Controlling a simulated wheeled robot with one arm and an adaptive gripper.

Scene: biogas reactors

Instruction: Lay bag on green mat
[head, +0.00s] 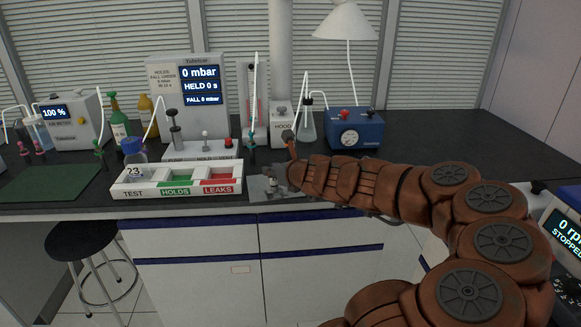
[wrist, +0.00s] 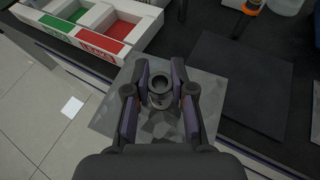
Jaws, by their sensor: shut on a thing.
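The bag is a flat, greyish, see-through square with a dark round fitting standing up from its middle. In the wrist view the bag (wrist: 205,117) lies under my gripper (wrist: 160,98), whose two fingers are closed on either side of the fitting. In the head view the bag (head: 260,194) is at the front edge of the dark bench, right of the tray, partly hidden by my arm. The green mat (head: 48,183) lies flat and empty at the far left of the bench. I cannot tell whether the bag touches the bench.
A white tray (head: 178,192) with white, green and red compartments stands between the bag and the mat; a small labelled item sits in its TEST part. A dark square mat (wrist: 240,85) lies right of my gripper.

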